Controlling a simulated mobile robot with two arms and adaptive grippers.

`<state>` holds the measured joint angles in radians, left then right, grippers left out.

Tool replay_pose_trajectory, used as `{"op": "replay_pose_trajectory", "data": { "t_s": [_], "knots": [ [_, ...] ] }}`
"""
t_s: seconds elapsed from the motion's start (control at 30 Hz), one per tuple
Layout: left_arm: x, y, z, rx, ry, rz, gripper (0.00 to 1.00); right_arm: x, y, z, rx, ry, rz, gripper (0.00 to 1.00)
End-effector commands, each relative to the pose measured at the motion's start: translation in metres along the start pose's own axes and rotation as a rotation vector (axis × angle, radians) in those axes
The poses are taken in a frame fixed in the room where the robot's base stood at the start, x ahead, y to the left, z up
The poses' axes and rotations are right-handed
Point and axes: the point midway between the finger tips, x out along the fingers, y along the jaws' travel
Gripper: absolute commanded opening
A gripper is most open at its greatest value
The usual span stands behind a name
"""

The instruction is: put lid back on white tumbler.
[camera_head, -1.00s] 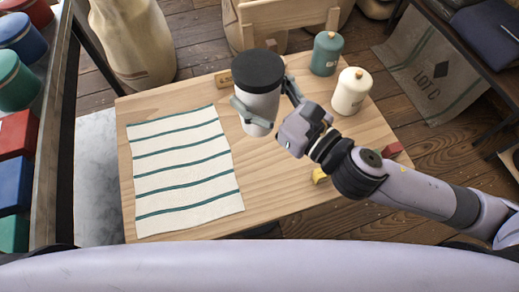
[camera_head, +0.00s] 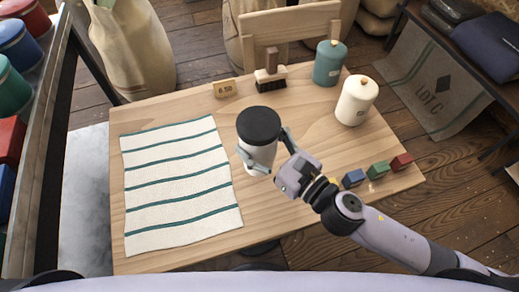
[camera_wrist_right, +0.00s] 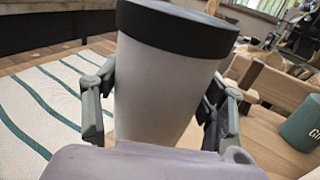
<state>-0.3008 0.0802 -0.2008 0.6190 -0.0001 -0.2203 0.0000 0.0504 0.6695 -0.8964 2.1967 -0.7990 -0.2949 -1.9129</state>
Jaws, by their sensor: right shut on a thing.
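The white tumbler (camera_head: 258,153) stands upright over the wooden table, right of the striped cloth. Its black lid (camera_head: 259,124) sits on its top with no gap that I can see. My right gripper (camera_head: 264,164) is shut around the white body, below the lid. In the right wrist view the tumbler (camera_wrist_right: 160,90) is between the two fingers, with the black lid (camera_wrist_right: 178,28) above them. I cannot tell whether the tumbler's base touches the table. My left gripper is not in view.
The striped cloth (camera_head: 180,185) covers the table's left part. A brush (camera_head: 270,78), a small sign (camera_head: 225,88), a teal canister (camera_head: 329,62) and a cream canister (camera_head: 356,100) stand at the back. Small blue (camera_head: 354,178), green (camera_head: 378,170) and red blocks (camera_head: 401,161) lie right of my gripper.

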Motion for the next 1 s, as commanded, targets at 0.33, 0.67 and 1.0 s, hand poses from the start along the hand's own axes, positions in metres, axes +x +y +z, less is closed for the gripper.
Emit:
{"op": "replay_pose_trajectory", "data": {
  "t_s": [0.33, 0.67, 1.0],
  "knots": [
    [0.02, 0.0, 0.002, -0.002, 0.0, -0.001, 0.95, 0.0, 0.0, -0.042, 0.0, 0.0, -0.001, 0.0],
    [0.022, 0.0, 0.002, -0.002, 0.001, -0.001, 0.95, 0.0, 0.0, -0.044, 0.0, 0.0, 0.0, 0.0],
    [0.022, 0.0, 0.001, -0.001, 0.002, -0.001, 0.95, 0.0, 0.0, -0.045, 0.001, 0.002, -0.001, 0.84]
  ]
}}
